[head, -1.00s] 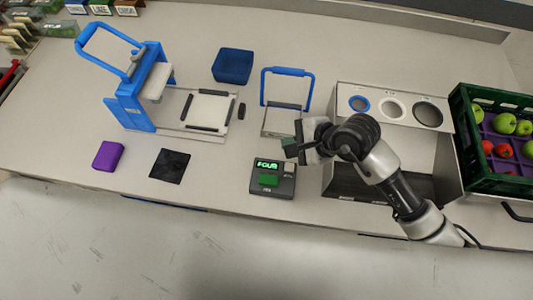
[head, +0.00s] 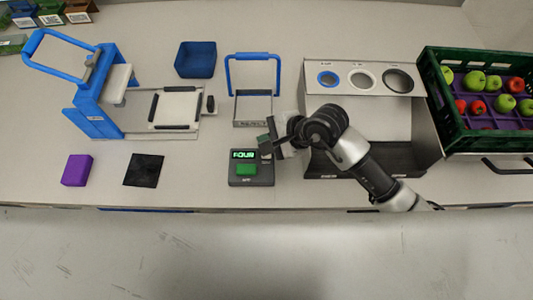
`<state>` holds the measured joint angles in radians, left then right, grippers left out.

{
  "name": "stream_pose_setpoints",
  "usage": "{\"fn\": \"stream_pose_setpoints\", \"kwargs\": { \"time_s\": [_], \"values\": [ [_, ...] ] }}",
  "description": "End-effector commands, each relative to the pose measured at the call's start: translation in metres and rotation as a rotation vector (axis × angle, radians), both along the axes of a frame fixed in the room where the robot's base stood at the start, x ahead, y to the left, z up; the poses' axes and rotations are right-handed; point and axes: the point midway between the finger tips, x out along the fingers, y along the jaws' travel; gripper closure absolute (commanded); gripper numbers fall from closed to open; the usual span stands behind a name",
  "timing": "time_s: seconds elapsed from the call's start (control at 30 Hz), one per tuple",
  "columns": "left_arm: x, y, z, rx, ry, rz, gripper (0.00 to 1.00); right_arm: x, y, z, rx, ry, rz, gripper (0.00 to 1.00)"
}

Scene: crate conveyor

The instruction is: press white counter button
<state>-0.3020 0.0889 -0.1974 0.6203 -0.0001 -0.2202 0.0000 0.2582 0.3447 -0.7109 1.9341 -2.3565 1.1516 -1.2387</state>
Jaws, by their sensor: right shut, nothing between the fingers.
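The counter (head: 237,181) is a dark grey box on the table with a lit green display (head: 244,155) reading "FOUR" and a large green button (head: 246,169). A small white button (head: 265,154) sits at its upper right corner, partly covered by my gripper. My right gripper (head: 266,144) is shut and empty, with its tips at or just above the white button. I cannot tell whether they touch it. My left gripper is not in view.
A grey sorting box (head: 312,88) with several round holes stands right of the counter, under my right arm. A green crate (head: 437,92) of apples is at far right. A blue-handled press (head: 95,105), blue bin (head: 196,60), purple block (head: 76,170) and black pad (head: 143,170) lie left.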

Motion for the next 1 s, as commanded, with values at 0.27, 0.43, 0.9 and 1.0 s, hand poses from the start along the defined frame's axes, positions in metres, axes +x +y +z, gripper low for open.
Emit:
{"fn": "stream_pose_setpoints", "kwargs": {
  "time_s": [0.27, 0.43, 0.9, 1.0],
  "values": [
    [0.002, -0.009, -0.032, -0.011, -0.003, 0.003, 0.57, 0.0, 0.0, -0.037, 0.001, -0.001, -0.001, 1.0],
    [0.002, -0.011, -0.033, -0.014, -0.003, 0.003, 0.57, 0.0, 0.0, -0.038, 0.001, 0.0, 0.0, 1.0],
    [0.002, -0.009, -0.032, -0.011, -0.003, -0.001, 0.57, 0.0, 0.0, -0.038, 0.002, 0.0, -0.001, 1.0],
    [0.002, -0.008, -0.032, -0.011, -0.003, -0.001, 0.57, 0.0, 0.0, -0.038, 0.002, 0.0, -0.001, 1.0]
  ]
}}
